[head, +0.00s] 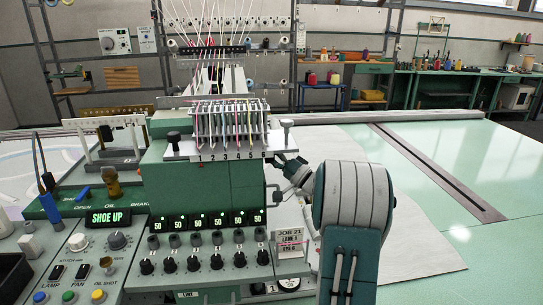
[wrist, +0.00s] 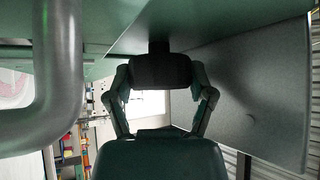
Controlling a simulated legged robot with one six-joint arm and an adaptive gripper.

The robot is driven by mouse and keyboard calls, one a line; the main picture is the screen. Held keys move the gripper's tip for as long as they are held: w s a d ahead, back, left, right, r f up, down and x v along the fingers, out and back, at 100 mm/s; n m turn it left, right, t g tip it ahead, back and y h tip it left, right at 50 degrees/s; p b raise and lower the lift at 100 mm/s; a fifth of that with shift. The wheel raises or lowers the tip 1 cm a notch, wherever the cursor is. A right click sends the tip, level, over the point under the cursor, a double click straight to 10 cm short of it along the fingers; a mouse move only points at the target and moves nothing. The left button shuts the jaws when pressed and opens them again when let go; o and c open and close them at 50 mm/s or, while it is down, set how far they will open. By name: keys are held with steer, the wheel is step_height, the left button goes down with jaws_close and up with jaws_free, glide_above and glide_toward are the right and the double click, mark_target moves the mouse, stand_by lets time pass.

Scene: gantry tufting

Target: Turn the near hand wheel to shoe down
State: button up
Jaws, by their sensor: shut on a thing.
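The near hand wheel (wrist: 160,70) shows in the wrist view as a dark, short cylinder on a stem under a green surface. The two fingers of my gripper (wrist: 160,82) reach it from both sides and are shut on it. In the head view my gripper (head: 288,169) is at the right side of the green tufting head (head: 167,190), largely hidden behind my arm. The wheel cannot be made out clearly there. A display (head: 108,218) on the left panel reads SHOE UP in green.
A curved grey pipe (wrist: 58,80) passes close on the left in the wrist view. Knobs and lit number displays line the machine front. A control panel (head: 75,262) stands at left. A grey cloth (head: 425,248) lies on the pale green table (head: 440,150) at right.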

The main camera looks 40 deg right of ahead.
steer(key=shift+d+f+n+t+y, duration=0.1)
steer(key=shift+n+t+y, duration=0.3)
steer(key=shift+n+y, duration=1.05)
steer(key=shift+n+h, duration=0.25)
steer(key=o, duration=0.9)
steer(key=shift+d, duration=0.1)
steer(key=v, duration=1.2)
steer(key=shift+d+f, duration=0.1)
